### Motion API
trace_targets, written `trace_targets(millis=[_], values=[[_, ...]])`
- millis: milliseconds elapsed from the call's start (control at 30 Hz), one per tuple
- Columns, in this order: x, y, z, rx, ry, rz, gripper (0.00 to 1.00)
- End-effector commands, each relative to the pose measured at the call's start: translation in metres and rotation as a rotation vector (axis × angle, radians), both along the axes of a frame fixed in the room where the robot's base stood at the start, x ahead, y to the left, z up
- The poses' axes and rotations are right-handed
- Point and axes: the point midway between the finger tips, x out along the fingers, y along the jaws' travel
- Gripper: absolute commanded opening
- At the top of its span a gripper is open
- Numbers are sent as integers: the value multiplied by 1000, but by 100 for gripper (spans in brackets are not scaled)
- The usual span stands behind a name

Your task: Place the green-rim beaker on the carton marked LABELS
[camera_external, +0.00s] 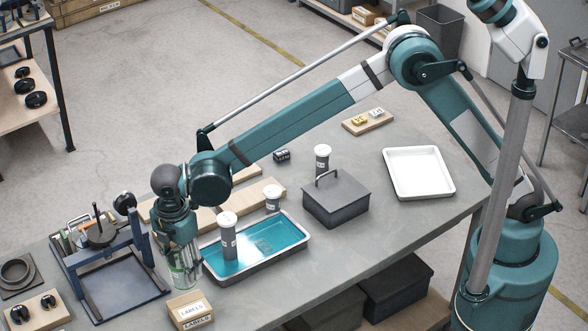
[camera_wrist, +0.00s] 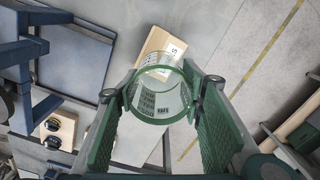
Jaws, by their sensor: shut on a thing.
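The clear green-rim beaker (camera_external: 184,273) hangs upright below my gripper (camera_external: 182,252) in the external view. It also shows in the wrist view (camera_wrist: 156,98), with white markings on its wall. My gripper is shut on it, one green-padded finger on each side. The LABELS carton (camera_external: 189,310) is a small tan box with a white label on top, near the table's front edge. It lies just below and in front of the beaker in the external view, and partly behind the beaker in the wrist view (camera_wrist: 158,42). The gap between beaker and carton is hard to judge.
A blue-lined tray (camera_external: 275,262) with a grey-bodied, white-capped container (camera_external: 228,238) stands close right of the beaker. A dark lever frame (camera_external: 105,250) stands close left. A grey lidded box (camera_external: 336,202) and a white tray (camera_external: 418,174) are farther right.

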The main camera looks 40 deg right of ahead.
Motion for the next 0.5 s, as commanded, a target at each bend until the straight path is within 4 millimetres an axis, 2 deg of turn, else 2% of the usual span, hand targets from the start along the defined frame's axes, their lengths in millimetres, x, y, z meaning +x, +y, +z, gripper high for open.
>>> trace_targets(millis=[267, 500], values=[[0, 0, -11, 0, 0, 0, 28], [0, 0, -44, 0, 0, 0, 28]])
